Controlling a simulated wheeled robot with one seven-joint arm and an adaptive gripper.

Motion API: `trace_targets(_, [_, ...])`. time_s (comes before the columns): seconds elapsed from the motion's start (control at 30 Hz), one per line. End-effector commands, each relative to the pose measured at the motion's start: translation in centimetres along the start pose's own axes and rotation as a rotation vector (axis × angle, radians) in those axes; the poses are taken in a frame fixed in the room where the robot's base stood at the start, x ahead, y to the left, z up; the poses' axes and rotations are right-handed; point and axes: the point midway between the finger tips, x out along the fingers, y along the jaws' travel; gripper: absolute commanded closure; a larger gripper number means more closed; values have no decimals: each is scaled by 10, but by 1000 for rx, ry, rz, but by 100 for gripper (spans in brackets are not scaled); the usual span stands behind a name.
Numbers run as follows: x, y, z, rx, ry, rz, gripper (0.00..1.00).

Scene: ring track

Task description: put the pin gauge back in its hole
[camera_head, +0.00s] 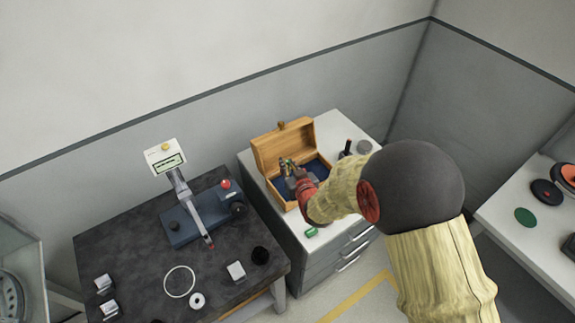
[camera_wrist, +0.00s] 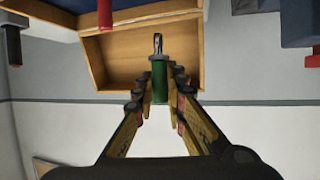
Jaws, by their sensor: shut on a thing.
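My gripper (camera_head: 290,170) is over the open wooden case (camera_head: 277,199) on the white drawer cabinet. In the wrist view my gripper (camera_wrist: 160,92) is shut on a pin gauge (camera_wrist: 160,76) with a green handle and a bright metal tip. The tip points away from the gripper, towards the wooden wall of the case (camera_wrist: 115,58) in that view. The case has a dark blue inside (camera_head: 319,167), partly covered by my gripper and arm. The hole cannot be made out in either view.
A small green piece (camera_head: 311,232) lies on the cabinet's front edge. A dark upright object (camera_head: 347,149) and a grey round one (camera_head: 364,147) stand right of the case. The dark table (camera_head: 130,240) at left holds a gauge stand (camera_head: 190,222) and loose parts.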

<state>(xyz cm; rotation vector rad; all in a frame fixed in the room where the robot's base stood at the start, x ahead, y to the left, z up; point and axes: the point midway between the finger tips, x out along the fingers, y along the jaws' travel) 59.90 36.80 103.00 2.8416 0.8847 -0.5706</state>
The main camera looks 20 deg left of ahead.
Motion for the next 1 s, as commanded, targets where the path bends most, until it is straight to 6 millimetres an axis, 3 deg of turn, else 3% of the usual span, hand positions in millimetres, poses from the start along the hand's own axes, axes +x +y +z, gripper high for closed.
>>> trace_targets(0.17, [0,0,3,-2,1,-1,100])
trace_targets(0.73, [19,0,48,-2,0,0,100])
trace_targets(1.0, [22,1,54,-2,1,0,100])
